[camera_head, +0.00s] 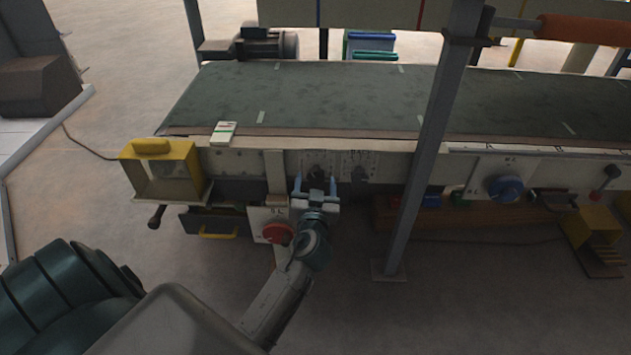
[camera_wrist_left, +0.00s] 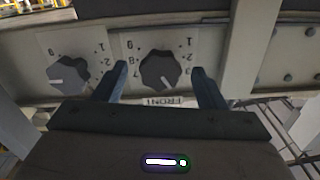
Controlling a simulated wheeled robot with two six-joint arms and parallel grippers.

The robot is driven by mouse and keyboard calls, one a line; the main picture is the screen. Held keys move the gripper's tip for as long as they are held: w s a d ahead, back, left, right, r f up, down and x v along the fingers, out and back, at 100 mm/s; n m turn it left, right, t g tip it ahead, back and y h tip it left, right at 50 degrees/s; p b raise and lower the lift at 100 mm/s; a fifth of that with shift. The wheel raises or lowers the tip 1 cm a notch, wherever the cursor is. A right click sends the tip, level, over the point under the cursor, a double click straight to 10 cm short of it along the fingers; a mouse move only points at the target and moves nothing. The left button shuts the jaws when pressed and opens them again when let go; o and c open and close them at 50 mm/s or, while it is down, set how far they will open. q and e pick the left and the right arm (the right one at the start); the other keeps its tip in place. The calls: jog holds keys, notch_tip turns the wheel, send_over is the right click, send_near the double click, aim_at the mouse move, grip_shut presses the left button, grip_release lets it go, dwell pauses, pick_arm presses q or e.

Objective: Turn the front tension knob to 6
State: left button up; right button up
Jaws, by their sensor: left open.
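The front tension knob (camera_wrist_left: 160,70) is a dark round knob on a pale numbered plate in the left wrist view, with a FRONT label (camera_wrist_left: 165,101) beside it. Its white mark points toward the bottom of that picture; I cannot read which number it meets. In the head view the knob (camera_head: 318,172) is small and dark on the machine's front panel. My left gripper (camera_head: 315,184) is open in front of it. In the left wrist view the fingers (camera_wrist_left: 160,85) stand on either side of the knob, apart from it. My right gripper is not in view.
A second dark knob (camera_wrist_left: 68,75) sits beside it, also in the head view (camera_head: 358,172). A grey post (camera_head: 432,150) stands right of my arm.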

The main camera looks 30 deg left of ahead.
pick_arm(q)
jog(key=shift+w+a, duration=0.35)
jog(key=shift+w, duration=0.2)
jog(key=c, duration=1)
jog(key=shift+o, duration=0.2)
jog(key=shift+m, duration=0.3)
